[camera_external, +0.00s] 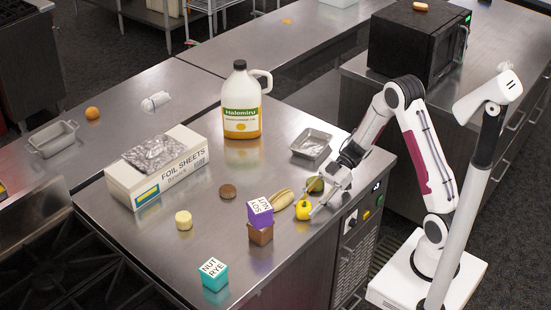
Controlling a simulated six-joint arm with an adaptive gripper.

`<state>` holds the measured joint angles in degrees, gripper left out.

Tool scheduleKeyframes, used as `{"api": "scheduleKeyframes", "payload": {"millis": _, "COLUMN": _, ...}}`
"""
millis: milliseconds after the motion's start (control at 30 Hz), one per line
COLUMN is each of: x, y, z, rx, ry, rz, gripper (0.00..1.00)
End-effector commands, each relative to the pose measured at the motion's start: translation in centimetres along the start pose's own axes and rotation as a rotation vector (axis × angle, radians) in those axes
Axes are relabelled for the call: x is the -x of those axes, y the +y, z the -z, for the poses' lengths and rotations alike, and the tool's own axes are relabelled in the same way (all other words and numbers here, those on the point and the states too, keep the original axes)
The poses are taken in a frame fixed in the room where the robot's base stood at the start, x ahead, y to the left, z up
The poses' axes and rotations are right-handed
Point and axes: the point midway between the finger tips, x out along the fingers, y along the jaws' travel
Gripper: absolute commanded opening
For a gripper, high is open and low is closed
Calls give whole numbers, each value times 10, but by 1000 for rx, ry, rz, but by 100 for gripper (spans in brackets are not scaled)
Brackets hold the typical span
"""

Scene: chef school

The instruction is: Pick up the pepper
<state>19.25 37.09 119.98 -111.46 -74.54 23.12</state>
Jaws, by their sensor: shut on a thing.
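The yellow pepper (303,210) is at the right front edge of the steel counter. My gripper (312,207) reaches in from the right, with its fingers at the pepper. It is shut on the pepper, and the fingers hide part of its right side. I cannot tell whether the pepper touches the counter.
Close by lie a dark green round item (315,185), a tan elongated item (281,200) and a purple box (260,211) on a brown one (260,234). A metal pan (310,144) and a jug (241,105) stand behind.

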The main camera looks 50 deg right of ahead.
Motion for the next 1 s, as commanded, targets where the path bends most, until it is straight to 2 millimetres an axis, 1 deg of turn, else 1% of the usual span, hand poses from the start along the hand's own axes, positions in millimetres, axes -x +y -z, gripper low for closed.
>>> {"api": "scheduleKeyframes", "payload": {"millis": 267, "x": 5, "y": 0, "z": 13, "rx": 3, "ry": 0, "rz": -1, "gripper": 14}}
{"api": "scheduleKeyframes", "payload": {"millis": 467, "x": 14, "y": 1, "z": 33, "rx": 4, "ry": 0, "rz": -2, "gripper": 14}}
{"api": "scheduleKeyframes", "payload": {"millis": 800, "x": 30, "y": 0, "z": 72, "rx": 4, "ry": -1, "rz": -1, "gripper": 14}}
{"api": "scheduleKeyframes", "payload": {"millis": 1000, "x": 36, "y": 0, "z": 87, "rx": 2, "ry": 1, "rz": -1, "gripper": 14}}
